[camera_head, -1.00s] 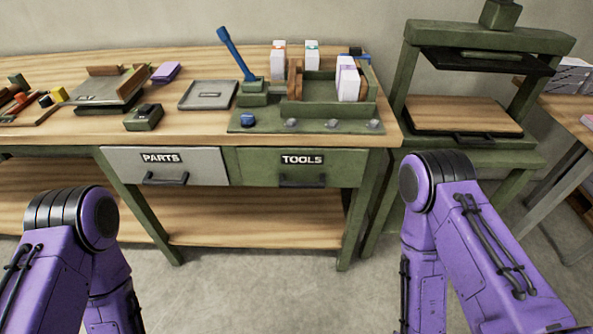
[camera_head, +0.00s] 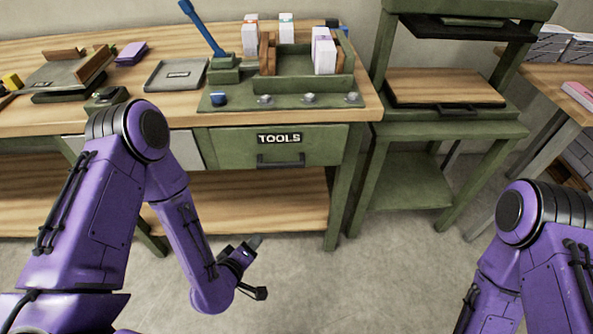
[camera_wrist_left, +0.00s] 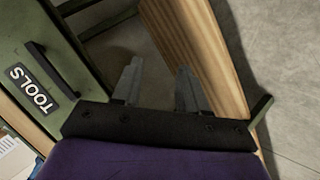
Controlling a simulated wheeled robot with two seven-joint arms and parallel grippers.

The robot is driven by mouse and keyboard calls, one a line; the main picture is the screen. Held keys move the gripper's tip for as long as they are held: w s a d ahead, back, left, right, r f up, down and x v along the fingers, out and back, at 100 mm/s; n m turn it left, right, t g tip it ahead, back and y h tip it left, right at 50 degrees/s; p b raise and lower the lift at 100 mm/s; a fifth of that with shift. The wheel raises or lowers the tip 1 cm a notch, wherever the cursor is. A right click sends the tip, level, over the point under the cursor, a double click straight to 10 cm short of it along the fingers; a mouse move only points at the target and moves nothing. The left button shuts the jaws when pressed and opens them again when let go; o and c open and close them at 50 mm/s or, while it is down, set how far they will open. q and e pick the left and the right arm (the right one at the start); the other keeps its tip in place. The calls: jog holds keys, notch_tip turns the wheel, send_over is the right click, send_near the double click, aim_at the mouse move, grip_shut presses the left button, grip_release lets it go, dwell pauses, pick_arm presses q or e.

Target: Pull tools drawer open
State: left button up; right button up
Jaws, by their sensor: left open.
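The green tools drawer (camera_head: 262,146) is shut in the front of the workbench, with a "TOOLS" label and a dark bar handle (camera_head: 281,162) below it. In the left wrist view the drawer (camera_wrist_left: 75,50) is at the upper left, with its handle (camera_wrist_left: 52,70) beside the label. My left gripper (camera_head: 258,266) is below and in front of the drawer, apart from the handle. In the left wrist view its two fingers (camera_wrist_left: 158,88) are spread with nothing between them. My right gripper is not in view; only my right arm shows at the lower right.
The workbench top (camera_head: 180,108) holds a grey tray (camera_head: 176,74), a green holder with card boxes (camera_head: 325,52), and a blue lever (camera_head: 203,27). A wooden lower shelf (camera_head: 270,195) runs under the drawer. A green press stand (camera_head: 445,115) stands right. The floor in front is clear.

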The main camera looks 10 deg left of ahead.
pick_arm(q)
jog(key=w+d+r+n+t+h, duration=0.1)
jog(key=w+d+r+n+t, duration=0.1)
jog(key=w+r+n+t, duration=0.25)
jog(key=n+t+b, duration=0.1)
jog(key=t, duration=0.2)
send_near(280, 167)
jog(key=w, duration=0.1)
jog(key=shift+g, duration=0.25)
jog(key=w, duration=0.3)
jog(key=w+p, duration=0.1)
jog(key=w, duration=0.4)
jog(key=shift+w+d+r, duration=0.25)
jog(key=shift+w+d, duration=0.15)
jog(key=shift+w, duration=0.55)
jog(key=shift+d, duration=0.1)
grip_shut()
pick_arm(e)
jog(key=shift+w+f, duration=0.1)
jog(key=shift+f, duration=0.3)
